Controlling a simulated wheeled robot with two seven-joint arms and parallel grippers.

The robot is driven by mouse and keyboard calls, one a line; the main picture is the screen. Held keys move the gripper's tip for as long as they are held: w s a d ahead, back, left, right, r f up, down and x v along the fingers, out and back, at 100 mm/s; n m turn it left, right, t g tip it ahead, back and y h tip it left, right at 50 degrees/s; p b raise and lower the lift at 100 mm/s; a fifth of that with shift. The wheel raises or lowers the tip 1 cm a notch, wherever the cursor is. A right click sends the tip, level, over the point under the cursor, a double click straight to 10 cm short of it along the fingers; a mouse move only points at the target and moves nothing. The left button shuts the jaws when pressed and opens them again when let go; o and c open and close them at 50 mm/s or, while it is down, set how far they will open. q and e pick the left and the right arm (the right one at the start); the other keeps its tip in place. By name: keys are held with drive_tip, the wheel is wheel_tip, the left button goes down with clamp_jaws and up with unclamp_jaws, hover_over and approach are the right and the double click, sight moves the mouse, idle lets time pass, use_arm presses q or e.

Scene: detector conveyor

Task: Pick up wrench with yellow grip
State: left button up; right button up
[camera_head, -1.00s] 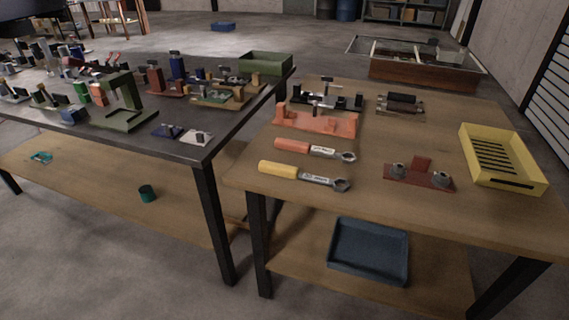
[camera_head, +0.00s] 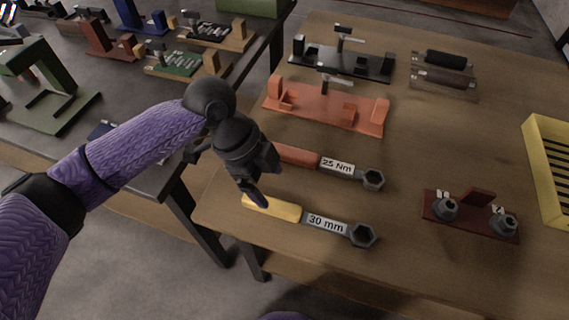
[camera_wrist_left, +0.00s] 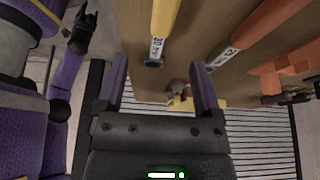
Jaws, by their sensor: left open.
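The wrench with yellow grip (camera_head: 274,208) lies flat on the wooden table near its front edge, marked "30 mm", its ring head to the right. It also shows at the top of the left wrist view (camera_wrist_left: 166,18). My left gripper (camera_head: 266,186) is open, at the left end of the yellow grip, with one dark finger overlapping it in the head view; contact cannot be told. Its two fingers (camera_wrist_left: 160,82) stand apart and empty in the wrist view. My right gripper (camera_wrist_left: 82,28) seems to show at the upper left there, its jaws unclear.
An orange-handled wrench (camera_head: 300,156) marked "25 Nm" lies just behind. An orange fixture (camera_head: 322,105) stands beyond it. A dark red holder with nuts (camera_head: 470,213) and a yellow slotted tray (camera_head: 545,165) are to the right.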

sight(289, 209)
use_arm(q)
drive_tip(key=shift+w, duration=0.2)
drive_tip(key=b+x, duration=0.4)
drive_tip(key=x, duration=0.6)
drive_tip(key=shift+r, duration=0.25)
drive_tip(key=c, duration=0.9)
clamp_jaws()
use_arm(e)
drive_tip(key=shift+g+h, duration=0.3)
drive_tip(key=shift+g, duration=0.1)
drive_tip(key=f, duration=0.1)
drive_tip(key=s+d+f, duration=0.2)
drive_tip(key=f, duration=0.1)
